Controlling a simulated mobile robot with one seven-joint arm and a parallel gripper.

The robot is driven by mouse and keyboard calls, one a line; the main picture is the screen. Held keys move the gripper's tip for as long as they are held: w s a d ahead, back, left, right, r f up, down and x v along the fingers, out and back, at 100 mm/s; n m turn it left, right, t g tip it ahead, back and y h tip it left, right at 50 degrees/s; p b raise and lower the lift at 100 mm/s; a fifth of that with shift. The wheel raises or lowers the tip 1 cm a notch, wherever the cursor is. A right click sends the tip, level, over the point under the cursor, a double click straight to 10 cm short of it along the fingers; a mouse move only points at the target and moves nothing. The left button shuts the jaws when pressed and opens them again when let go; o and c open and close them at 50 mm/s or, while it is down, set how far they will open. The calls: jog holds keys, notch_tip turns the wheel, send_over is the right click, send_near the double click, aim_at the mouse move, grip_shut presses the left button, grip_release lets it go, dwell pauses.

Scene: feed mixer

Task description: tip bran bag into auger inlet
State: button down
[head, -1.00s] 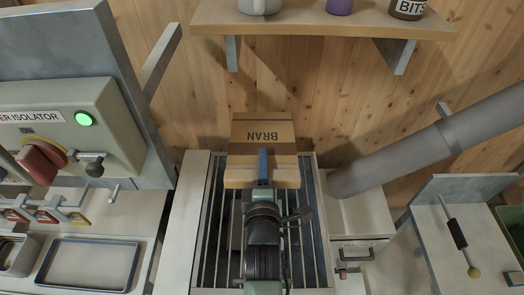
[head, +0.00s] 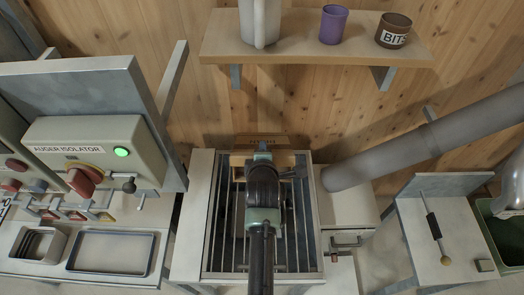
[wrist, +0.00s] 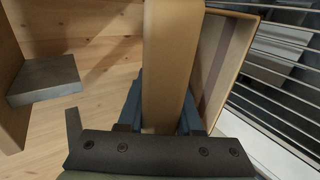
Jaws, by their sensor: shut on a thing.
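The tan bran bag (head: 272,140) shows in the head view as a thin strip at the back edge of the barred auger inlet (head: 213,235), mostly hidden behind my arm. My gripper (head: 262,148) is at the bag, over the back of the inlet. In the wrist view the blue fingers of my gripper (wrist: 163,105) are shut on a thick tan part of the bran bag (wrist: 172,60). A hollow, open side of the bag shows to the right of it, towards the auger inlet's bars (wrist: 285,60). I cannot see any bran.
A grey slanted tube (head: 400,155) stands close right of the inlet. The auger isolator box (head: 85,150) has a lit green lamp at left. A shelf (head: 315,50) with a pale jug, purple cup and brown cup overhangs behind.

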jog(key=shift+w+r+g+p, duration=0.3)
jog(key=shift+r+p, duration=0.15)
jog(key=shift+p, duration=0.25)
jog(key=shift+w+r+g+p, duration=0.2)
jog(key=shift+w+g+p, duration=0.05)
jog(key=shift+g+p, duration=0.4)
jog(key=shift+w+g+p, duration=0.35)
jog(key=shift+g+p, duration=0.05)
jog(key=shift+g, duration=0.35)
jog(key=shift+w+f+g+b, duration=0.15)
jog(key=shift+w+g+b, duration=0.25)
jog(key=shift+g, duration=0.8)
